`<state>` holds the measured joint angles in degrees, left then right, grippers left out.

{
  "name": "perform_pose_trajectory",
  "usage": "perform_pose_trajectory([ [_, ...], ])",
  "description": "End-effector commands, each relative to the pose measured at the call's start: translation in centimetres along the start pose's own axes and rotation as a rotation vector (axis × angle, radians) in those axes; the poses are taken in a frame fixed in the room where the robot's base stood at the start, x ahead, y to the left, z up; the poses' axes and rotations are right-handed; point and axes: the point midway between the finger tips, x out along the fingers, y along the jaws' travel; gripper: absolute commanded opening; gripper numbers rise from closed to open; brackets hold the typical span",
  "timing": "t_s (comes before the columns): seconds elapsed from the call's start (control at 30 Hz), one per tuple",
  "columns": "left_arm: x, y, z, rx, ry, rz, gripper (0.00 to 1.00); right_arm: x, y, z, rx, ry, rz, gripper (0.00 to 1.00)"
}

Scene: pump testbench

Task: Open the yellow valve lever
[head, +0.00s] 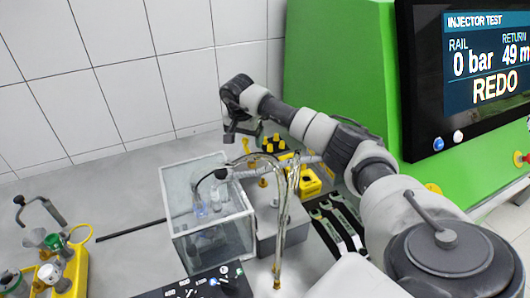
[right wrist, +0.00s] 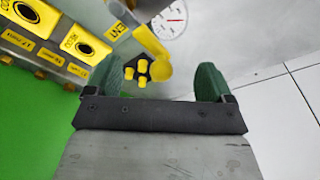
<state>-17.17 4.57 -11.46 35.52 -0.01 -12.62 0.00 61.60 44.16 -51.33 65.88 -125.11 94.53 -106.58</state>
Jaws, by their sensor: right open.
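In the right wrist view a yellow lever (right wrist: 152,45) runs from the top down to a rounded end, beside a round white gauge (right wrist: 171,17). The rounded end shows between my two green fingertips, beyond the dark gripper body; I cannot tell how far off it is. My right gripper (right wrist: 158,76) is open with nothing held. In the head view the right gripper (head: 231,134) hangs at the end of my arm, above the bench and in front of the tiled wall. My left gripper is not in view.
A clear tank (head: 207,240) with hoses stands below my right arm, with wrenches (head: 338,222) nearby. The green testbench (head: 330,70) carries a screen (head: 480,65) reading REDO. A yellow rack (head: 70,270) stands lower left.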

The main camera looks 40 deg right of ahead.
Motion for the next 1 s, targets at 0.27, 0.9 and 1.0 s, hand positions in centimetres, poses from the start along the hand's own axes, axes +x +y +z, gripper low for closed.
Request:
perform_pose_trajectory([
  [0.27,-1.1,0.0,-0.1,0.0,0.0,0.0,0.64,-1.4,0.0,-0.3,0.001,0.001,0.0,0.83],
  [0.9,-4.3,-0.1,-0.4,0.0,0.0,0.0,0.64,-6.0,0.0,-1.1,0.0,0.001,0.0,0.83],
  [1.0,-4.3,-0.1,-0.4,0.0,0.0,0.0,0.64,-6.0,0.0,-1.0,0.0,0.0,0.001,0.83],
])
